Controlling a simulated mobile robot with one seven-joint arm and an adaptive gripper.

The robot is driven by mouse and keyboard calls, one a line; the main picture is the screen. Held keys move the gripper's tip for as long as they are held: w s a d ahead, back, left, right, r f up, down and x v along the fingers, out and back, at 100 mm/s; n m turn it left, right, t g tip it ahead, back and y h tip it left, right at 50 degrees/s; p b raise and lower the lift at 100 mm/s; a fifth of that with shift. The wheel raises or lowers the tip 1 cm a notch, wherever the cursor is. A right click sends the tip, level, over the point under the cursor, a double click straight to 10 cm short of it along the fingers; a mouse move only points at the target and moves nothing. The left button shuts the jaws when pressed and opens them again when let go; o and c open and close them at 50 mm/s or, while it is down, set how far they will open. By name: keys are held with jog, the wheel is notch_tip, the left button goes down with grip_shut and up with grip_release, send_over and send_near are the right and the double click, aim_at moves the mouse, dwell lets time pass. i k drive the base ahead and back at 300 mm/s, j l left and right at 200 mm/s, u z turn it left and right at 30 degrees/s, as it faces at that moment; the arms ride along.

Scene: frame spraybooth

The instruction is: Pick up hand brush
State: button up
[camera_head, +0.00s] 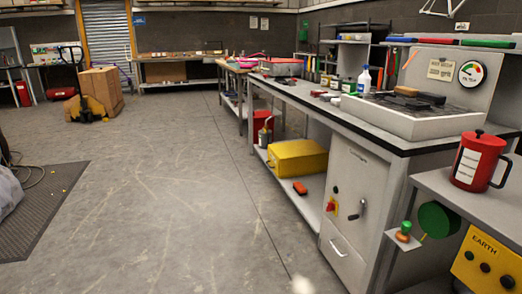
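A small brush-like item with a tan wooden part (407,91) lies on the grey tray-topped box (418,124) on the right part of the workbench. It looks like the hand brush, but it is too small to be sure. Dark flat items (428,98) lie against it and partly hide its outline. My gripper is not in view.
The long workbench (330,107) runs along the right, with a spray bottle (364,80) beside the grey box. A red canister (479,160) stands on a nearer table. A yellow case (297,160) sits on the lower shelf. The concrete floor (180,190) is mostly clear.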

aim_at(301, 190)
jog(key=i+j+u, duration=0.25)
jog(key=i+u, duration=0.15)
jog(key=i, duration=0.2)
jog(key=i+j+u, duration=0.1)
jog(key=i+u, duration=0.25)
jog(key=i, duration=0.25)
jog(key=i+z, duration=0.15)
jog(key=i, duration=0.55)
jog(key=i+j+z, duration=0.2)
jog(key=i, duration=0.55)
jog(key=i+l+z, duration=0.15)
jog(key=i+z, duration=0.3)
jog(key=i, duration=0.15)
jog(key=i+j+z, duration=0.1)
jog(key=i+z, duration=0.3)
jog(key=i, duration=0.25)
jog(key=i+l+z, duration=0.15)
jog(key=i+l, duration=1)
jog(key=i, duration=0.05)
